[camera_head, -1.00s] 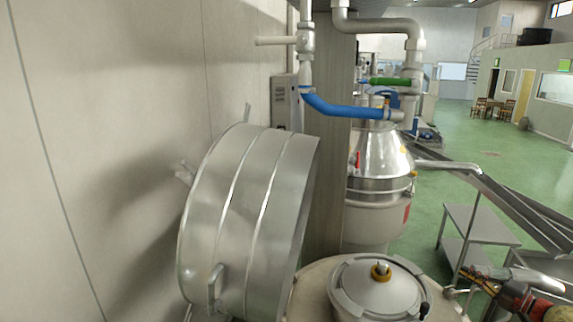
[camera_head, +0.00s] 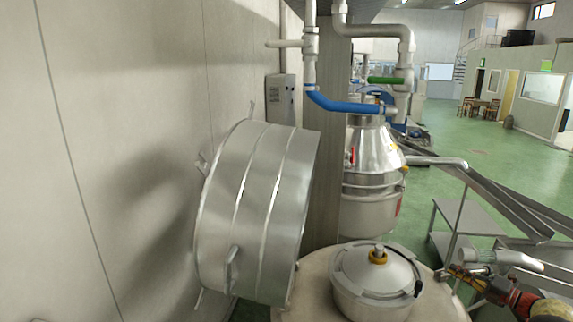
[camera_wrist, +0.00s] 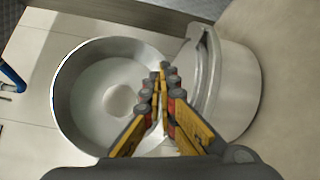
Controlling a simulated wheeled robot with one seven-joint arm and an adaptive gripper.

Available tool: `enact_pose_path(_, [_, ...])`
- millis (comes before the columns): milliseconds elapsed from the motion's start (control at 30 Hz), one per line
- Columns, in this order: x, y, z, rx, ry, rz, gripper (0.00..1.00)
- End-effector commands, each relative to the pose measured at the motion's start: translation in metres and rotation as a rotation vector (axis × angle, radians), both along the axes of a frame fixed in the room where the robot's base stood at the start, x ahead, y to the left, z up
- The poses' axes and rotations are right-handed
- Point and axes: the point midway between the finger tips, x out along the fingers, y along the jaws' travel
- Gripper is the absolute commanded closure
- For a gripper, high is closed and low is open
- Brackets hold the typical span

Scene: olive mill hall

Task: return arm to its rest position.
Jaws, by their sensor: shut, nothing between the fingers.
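My gripper (camera_head: 455,271) shows at the lower right of the head view, at the end of my arm. Its fingers are yellow and black. In the wrist view my gripper (camera_wrist: 163,72) points away from the camera with its fingertips together and nothing between them. Behind the fingers is a round metal vessel (camera_wrist: 68,88) with a pale inside. I cannot tell the distance between it and the fingertips.
A large ribbed steel drum (camera_head: 255,215) stands tilted by the pale wall (camera_head: 110,150). A domed lid (camera_head: 375,270) sits on a tank in front. A steel separator (camera_head: 372,160) stands behind, under a blue pipe (camera_head: 345,104). A metal table (camera_head: 465,218) is right; green floor beyond is open.

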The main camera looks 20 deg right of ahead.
Motion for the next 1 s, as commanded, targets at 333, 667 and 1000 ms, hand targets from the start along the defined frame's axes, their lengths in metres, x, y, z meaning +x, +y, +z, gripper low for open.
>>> enact_pose_path(333, [-0.021, 0.031, -0.089, -0.424, 0.057, 0.102, 1.0])
enact_pose_path(667, [-0.068, 0.151, -0.136, -1.171, -0.001, 0.649, 1.0])
enact_pose_path(1000, [-0.105, 0.283, -0.123, -1.709, -0.348, 1.298, 1.0])
